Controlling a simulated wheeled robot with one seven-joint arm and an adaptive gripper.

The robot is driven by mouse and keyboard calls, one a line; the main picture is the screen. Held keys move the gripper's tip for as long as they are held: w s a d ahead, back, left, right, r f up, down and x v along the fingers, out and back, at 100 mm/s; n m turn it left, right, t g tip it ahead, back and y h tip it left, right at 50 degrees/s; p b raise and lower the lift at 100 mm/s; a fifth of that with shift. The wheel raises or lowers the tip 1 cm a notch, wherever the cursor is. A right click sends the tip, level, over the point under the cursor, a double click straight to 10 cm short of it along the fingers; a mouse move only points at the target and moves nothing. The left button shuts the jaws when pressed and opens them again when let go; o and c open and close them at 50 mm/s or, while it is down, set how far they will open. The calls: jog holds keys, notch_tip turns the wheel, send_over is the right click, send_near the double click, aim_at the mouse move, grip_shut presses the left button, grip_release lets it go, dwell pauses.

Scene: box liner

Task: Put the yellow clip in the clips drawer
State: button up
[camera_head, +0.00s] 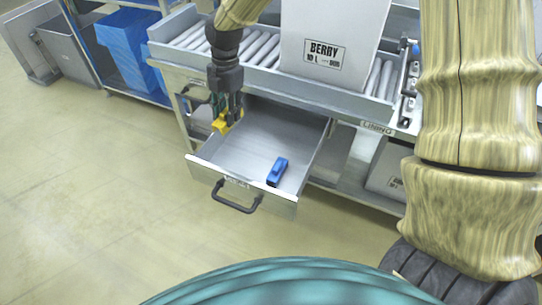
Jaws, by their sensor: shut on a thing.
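The yellow clip (221,125) is held between the fingertips of my gripper (226,113), which is shut on it and points down. The gripper and clip appear over the left side of the open metal drawer (229,160); the exact height above its floor is hard to tell. The drawer is pulled out towards me, with a dark handle (237,200) on its front. Its small front label is too blurred to read surely. A blue clip (277,171) lies in the drawer, towards the front right, apart from the gripper.
A roller conveyor (265,76) runs behind the drawer, with a white box marked BERRY (330,35) on it. Blue bins (128,42) stand on a rack at the upper left. A grey bin (68,50) stands beside them. The floor left of the drawer is clear.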

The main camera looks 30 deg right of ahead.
jog(key=shift+n, duration=0.6)
jog(key=shift+w+d+f+b, duration=0.15)
jog(key=shift+f+b, duration=0.95)
jog(key=shift+f, duration=1.75)
jog(key=shift+s+d+f+b, duration=0.15)
jog(key=shift+f+b, duration=0.9)
jog(key=shift+f, duration=1.8)
jog(key=shift+w+d+f+b, duration=0.2)
jog(key=shift+f+b, duration=0.9)
jog(key=shift+f, duration=1.75)
jog(key=shift+s+f, duration=0.1)
jog(key=shift+f, duration=0.05)
jog(key=o, duration=0.9)
jog(key=r, duration=0.4)
jog(key=d+r+p, duration=0.1)
jog(key=r, duration=0.3)
jog(key=w+r+p, duration=0.1)
jog(key=r, duration=0.3)
jog(key=shift+w+d, duration=0.1)
jog(key=shift+d, duration=0.2)
